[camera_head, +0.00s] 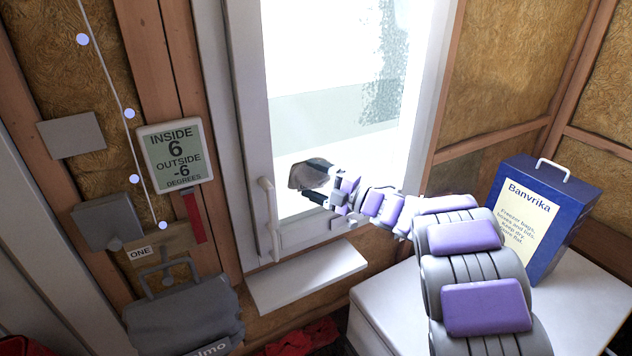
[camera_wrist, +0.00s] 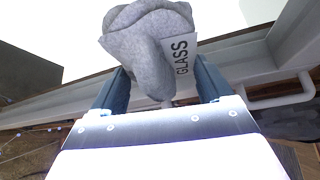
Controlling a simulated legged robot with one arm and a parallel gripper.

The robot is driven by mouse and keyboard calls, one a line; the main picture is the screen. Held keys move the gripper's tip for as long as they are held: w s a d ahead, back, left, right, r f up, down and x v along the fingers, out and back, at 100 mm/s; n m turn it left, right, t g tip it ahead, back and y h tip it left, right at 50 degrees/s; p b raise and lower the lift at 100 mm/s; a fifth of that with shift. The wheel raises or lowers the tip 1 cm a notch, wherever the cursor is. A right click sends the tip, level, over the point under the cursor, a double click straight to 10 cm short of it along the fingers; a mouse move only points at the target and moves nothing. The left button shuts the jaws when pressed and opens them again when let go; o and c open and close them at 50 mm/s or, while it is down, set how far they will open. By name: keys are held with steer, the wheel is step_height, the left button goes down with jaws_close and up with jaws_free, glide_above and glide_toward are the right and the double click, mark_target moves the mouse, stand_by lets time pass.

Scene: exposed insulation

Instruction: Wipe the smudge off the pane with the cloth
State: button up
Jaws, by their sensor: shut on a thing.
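My gripper (camera_head: 322,194) is shut on a bunched grey cloth (camera_head: 308,173) in front of the lower left of the window pane (camera_head: 325,105). In the wrist view the cloth (camera_wrist: 150,45) bulges between the two dark fingers, with a white tag reading GLASS (camera_wrist: 182,60) hanging from it. I cannot tell whether the cloth touches the pane. A speckled grey patch (camera_head: 388,75) shows at the pane's upper right; I cannot tell whether it is the smudge or something outside. The glass behind the cloth is hidden.
A white window handle (camera_head: 268,215) stands left of my gripper, above a white sill (camera_head: 305,275). A blue Banvrika box (camera_head: 540,215) stands on a white cabinet (camera_head: 385,310) at right. A temperature display (camera_head: 175,155) and a grey bag (camera_head: 185,315) are on the left.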

steer(key=shift+s+d+f+b, duration=0.15)
steer(key=shift+s+d+b, duration=0.4)
steer(key=shift+s, duration=0.2)
steer(key=shift+s+d+b, duration=0.45)
steer(key=shift+s+d, duration=0.15)
steer(key=shift+s, duration=0.3)
steer(key=shift+s+d+b, duration=0.45)
steer(key=shift+s+d, duration=0.1)
steer(key=shift+s, duration=0.3)
steer(key=shift+s+d+b, duration=0.25)
steer(key=shift+s+d, duration=0.2)
steer(key=shift+s, duration=0.15)
steer(key=shift+s+d+b, duration=0.25)
steer(key=shift+s+d, duration=0.15)
steer(key=shift+s, duration=0.2)
